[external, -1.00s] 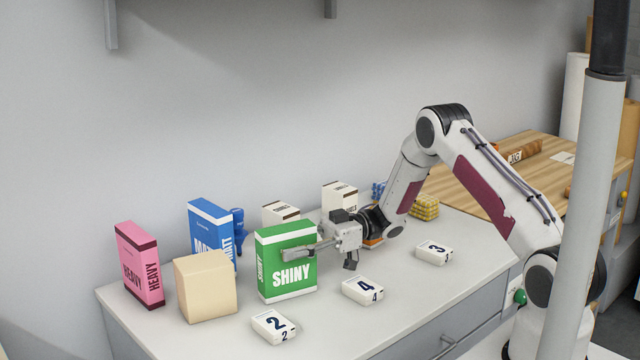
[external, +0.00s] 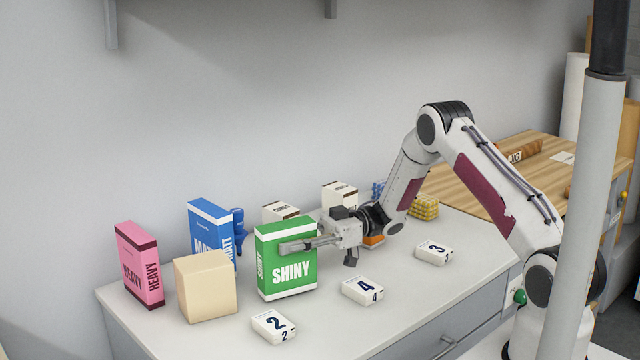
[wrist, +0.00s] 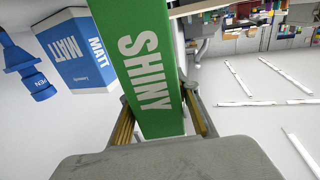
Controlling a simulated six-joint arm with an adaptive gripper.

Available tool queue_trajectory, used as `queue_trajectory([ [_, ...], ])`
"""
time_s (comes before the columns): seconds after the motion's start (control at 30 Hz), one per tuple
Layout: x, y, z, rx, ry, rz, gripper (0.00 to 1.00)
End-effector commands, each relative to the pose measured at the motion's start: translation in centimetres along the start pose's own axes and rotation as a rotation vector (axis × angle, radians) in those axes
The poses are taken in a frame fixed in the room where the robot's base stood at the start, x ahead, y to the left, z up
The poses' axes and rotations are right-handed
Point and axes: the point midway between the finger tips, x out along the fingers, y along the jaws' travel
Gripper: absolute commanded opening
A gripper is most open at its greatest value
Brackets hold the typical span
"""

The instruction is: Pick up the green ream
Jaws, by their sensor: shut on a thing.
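The green ream (external: 285,274), marked SHINY, stands upright on the white counter near its middle. In the wrist view the green ream (wrist: 140,60) fills the space between my fingers. My gripper (external: 290,247) reaches in from the right and is shut on the ream, with one finger across its front face. The other finger is hidden behind the ream in the external view. In the wrist view my gripper (wrist: 162,120) has a finger on each side of the ream. I cannot see a gap between the ream and the counter.
A tan block (external: 205,287) stands close left of the green ream. A blue MATT ream (external: 208,230) and a blue bottle (wrist: 28,68) are behind. A pink HEAVY ream (external: 140,264) is far left. Numbered white boxes, 2 (external: 273,326), 4 (external: 362,290) and 3 (external: 434,251), lie in front and right.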

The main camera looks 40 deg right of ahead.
Motion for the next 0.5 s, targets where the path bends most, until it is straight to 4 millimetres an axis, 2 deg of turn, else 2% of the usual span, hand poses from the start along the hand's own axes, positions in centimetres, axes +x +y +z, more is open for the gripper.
queue_trajectory([
  [0.5, 0.0, 0.1, -6.0, -0.006, 0.003, 0.000, 0.00],
])
